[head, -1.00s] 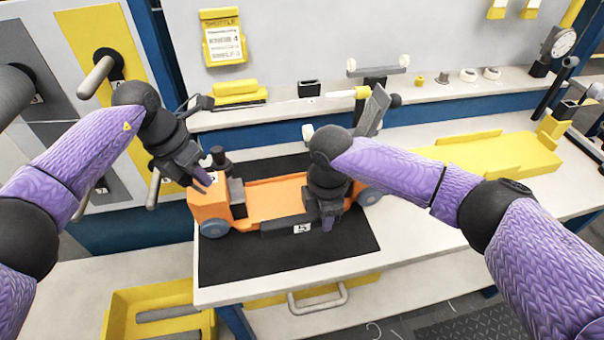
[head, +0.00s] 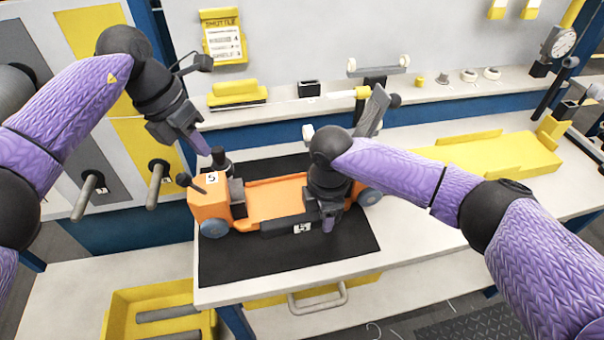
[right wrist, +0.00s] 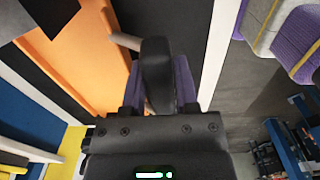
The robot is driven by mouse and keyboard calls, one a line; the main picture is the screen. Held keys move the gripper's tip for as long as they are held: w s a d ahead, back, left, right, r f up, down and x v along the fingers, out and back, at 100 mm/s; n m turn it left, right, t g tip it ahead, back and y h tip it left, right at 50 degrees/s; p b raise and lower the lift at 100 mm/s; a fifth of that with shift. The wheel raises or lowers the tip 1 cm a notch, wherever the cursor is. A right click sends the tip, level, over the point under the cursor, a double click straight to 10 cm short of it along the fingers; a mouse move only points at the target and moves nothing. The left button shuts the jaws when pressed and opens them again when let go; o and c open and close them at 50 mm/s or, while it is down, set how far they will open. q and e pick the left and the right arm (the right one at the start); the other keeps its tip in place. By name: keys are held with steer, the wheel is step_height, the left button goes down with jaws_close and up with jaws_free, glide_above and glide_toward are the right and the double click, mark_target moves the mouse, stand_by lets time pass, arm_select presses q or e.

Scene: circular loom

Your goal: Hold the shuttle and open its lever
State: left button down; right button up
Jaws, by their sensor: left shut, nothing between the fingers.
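The orange shuttle (head: 275,200) with blue-grey wheels sits on a black mat (head: 235,268). A short black lever with a round knob (head: 186,181) leans left on the shuttle's left end, beside a label. Another black knob (head: 220,158) stands behind it. My left gripper (head: 203,148) is shut and empty, above the shuttle's left end and apart from the lever. My right gripper (head: 328,222) is at the shuttle's right half. In the right wrist view its purple fingers (right wrist: 157,90) close on a dark upright part, seemingly the shuttle's grip; the contact is partly hidden.
A yellow tray (head: 500,155) lies on the bench to the right. A back ledge (head: 440,92) carries small parts and a yellow block (head: 237,93). A wall panel with pegs (head: 92,185) stands at left. A yellow bin (head: 150,312) is below.

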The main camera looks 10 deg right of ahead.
steer(key=o, duration=0.5)
steer(key=shift+c, duration=0.2)
steer(key=shift+r, duration=0.1)
